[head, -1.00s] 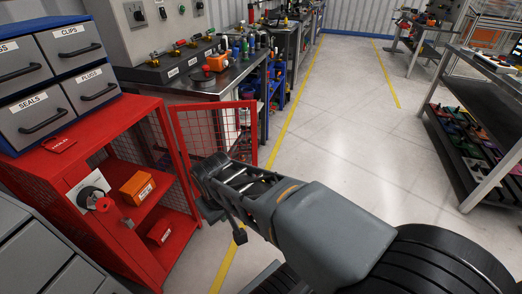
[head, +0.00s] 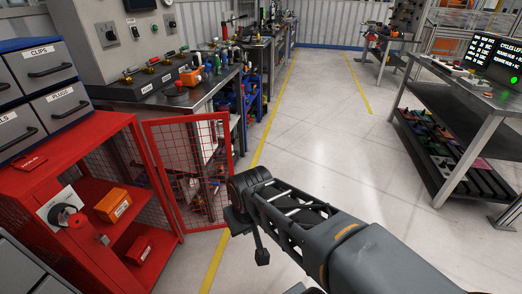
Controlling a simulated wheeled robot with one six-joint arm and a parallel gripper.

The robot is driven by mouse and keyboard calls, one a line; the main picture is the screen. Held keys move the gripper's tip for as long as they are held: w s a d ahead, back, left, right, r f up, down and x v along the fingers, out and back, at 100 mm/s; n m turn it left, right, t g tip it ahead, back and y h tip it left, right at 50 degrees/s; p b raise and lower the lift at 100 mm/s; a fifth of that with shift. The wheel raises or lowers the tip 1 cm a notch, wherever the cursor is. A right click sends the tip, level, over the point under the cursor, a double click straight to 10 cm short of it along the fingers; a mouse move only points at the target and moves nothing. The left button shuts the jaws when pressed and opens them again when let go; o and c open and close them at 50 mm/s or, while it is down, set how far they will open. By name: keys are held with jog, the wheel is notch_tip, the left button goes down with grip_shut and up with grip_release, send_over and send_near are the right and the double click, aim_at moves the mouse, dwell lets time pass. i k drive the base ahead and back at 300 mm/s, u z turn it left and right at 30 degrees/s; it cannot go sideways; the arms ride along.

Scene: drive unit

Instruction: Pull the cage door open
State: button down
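The cage door (head: 205,165) is a red-framed mesh panel on the red cage cabinet (head: 75,150). It stands swung out, and the cabinet's front is open. The far end of my arm is just right of the door's free edge in the picture, with floor showing between its lower part and the door. My gripper (head: 258,245) shows only as small dark parts below the arm's end. Its fingers cannot be made out clearly, and I see nothing held in it.
Orange (head: 113,204) and red (head: 139,249) boxes sit inside the cabinet. A grey drawer unit (head: 60,65) stands on top. A workbench (head: 165,95) is behind the door. A shelved cart (head: 450,180) stands at right. Open floor (head: 330,130) lies between.

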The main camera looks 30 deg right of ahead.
aim_at(146, 123)
jog(key=z, duration=0.6)
jog(key=i, duration=1.3)
jog(key=u, duration=0.35)
